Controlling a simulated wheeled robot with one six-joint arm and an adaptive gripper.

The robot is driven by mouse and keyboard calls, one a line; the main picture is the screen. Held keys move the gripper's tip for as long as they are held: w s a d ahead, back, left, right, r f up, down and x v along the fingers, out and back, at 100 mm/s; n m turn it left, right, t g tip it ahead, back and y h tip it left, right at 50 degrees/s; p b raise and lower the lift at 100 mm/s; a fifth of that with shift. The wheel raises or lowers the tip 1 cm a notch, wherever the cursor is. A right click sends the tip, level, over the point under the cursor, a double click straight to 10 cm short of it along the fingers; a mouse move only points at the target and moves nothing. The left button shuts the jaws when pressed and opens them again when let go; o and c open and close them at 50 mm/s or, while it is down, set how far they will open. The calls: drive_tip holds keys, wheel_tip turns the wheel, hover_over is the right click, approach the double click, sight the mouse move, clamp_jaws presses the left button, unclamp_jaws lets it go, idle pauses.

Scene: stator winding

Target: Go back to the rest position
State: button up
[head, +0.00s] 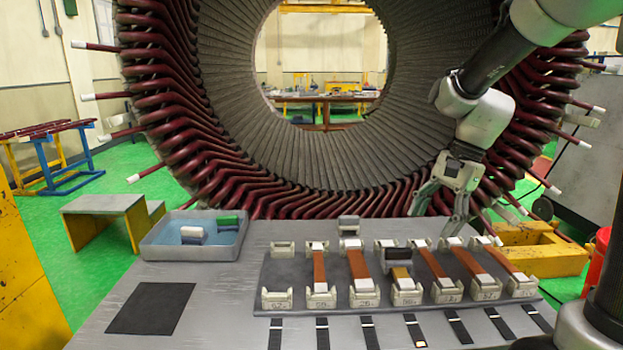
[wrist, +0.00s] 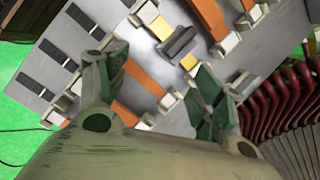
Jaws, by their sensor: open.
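My gripper (head: 441,213) hangs above the back right part of the grey table (head: 215,310), in front of the stator (head: 300,150). Its fingers are spread open and nothing is between them. In the wrist view my gripper (wrist: 155,90) looks down at the table, with an orange strip and pale holders below the gap between the fingers. The fingertips are apart from the strips in the head view.
A dark mat (head: 275,270) carries several pale holders with orange strips; a dark block (head: 397,260) sits on one. A blue bin (head: 190,240) holds a white and a green item. Black strips line the front. A dark square (head: 152,308) lies at left.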

drive_tip(key=s+d+r+n+t+h, duration=0.1)
drive_tip(key=s+d+r+n+t, duration=0.1)
drive_tip(key=s+n, duration=0.4)
drive_tip(key=s+d+r+n+t+h, duration=0.2)
drive_tip(key=s+d+r+n, duration=0.2)
drive_tip(key=s, duration=0.7)
drive_tip(key=shift+s+d+r+n+t+h, duration=0.2)
drive_tip(key=shift+d+n+t+h, duration=0.15)
drive_tip(key=shift+d+n, duration=0.65)
